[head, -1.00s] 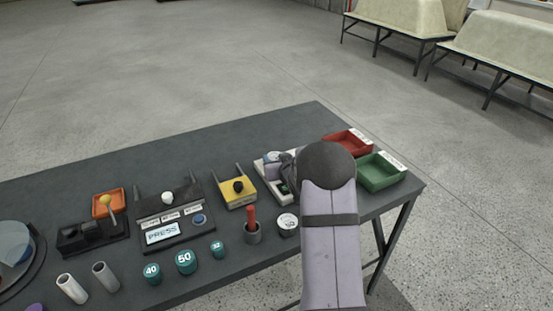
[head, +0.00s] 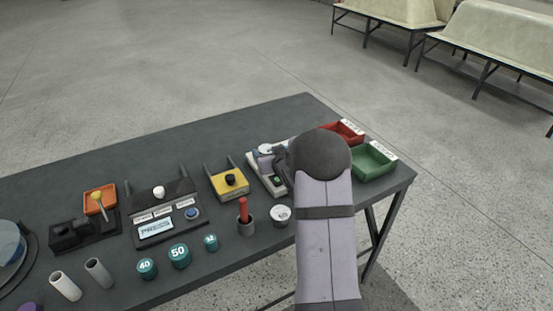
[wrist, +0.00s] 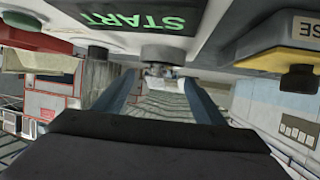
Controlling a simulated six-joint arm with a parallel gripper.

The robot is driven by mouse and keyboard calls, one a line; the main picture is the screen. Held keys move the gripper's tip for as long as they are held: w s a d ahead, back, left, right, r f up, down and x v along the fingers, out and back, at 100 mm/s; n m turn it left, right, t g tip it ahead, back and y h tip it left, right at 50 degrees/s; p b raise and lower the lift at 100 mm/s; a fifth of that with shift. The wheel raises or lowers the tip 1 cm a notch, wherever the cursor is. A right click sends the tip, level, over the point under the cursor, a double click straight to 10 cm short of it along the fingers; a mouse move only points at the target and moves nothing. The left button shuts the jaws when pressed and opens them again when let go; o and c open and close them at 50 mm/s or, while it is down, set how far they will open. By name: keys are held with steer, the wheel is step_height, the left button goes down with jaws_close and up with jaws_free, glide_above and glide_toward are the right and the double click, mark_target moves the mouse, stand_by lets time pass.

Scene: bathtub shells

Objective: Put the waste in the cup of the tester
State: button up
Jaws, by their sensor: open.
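A white and grey device (head: 256,181), which appears to be the tester, stands at the far right part of the table, partly hidden by my gripper (head: 281,166). In the wrist view, a black panel with green START lettering (wrist: 138,20) hangs upside down at the top, with a grey round knob (wrist: 164,53) below it. My gripper (wrist: 163,85) is open there, its two bluish fingers apart. A small pale object (wrist: 160,71) shows between them at a distance; I cannot tell what it is or whether it is the waste. I cannot make out the tester's cup.
A yellow device (head: 226,183), a grey holder with a red stick (head: 246,225) and a white round can (head: 280,214) stand nearby. The table's back middle is bare.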

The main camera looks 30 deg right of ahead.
steer(key=v, duration=1)
steer(key=shift+s+r+b, duration=0.15)
steer(key=shift+s+b, duration=0.05)
steer(key=shift+b, duration=0.2)
steer(key=shift+a, duration=0.1)
steer(key=shift+a+r, duration=0.1)
steer(key=shift+r, duration=0.1)
steer(key=s+a+r+n+g+p, duration=0.2)
steer(key=s+a+r+g+p, duration=0.15)
steer(key=s+a, duration=0.3)
steer(key=s+a+r+n+g+p, duration=0.2)
steer(key=s+a+r+g+p, duration=0.1)
steer(key=s+a+p, duration=0.3)
steer(key=s+a+f+m+g+y+b, duration=0.1)
steer(key=s+a+f+g+b, duration=0.3)
steer(key=s+f, duration=0.4)
steer(key=s+a+f+m+g+y+b, duration=0.1)
steer(key=s+a+f+g+y+b, duration=0.2)
steer(key=s+f+b, duration=0.45)
step_height(320, 180, up, 26)
steer(key=s+h+p, duration=0.1)
steer(key=p, duration=2.8)
steer(key=shift+a+r, duration=0.25)
steer(key=shift+a, duration=0.1)
steer(key=shift+s, duration=0.15)
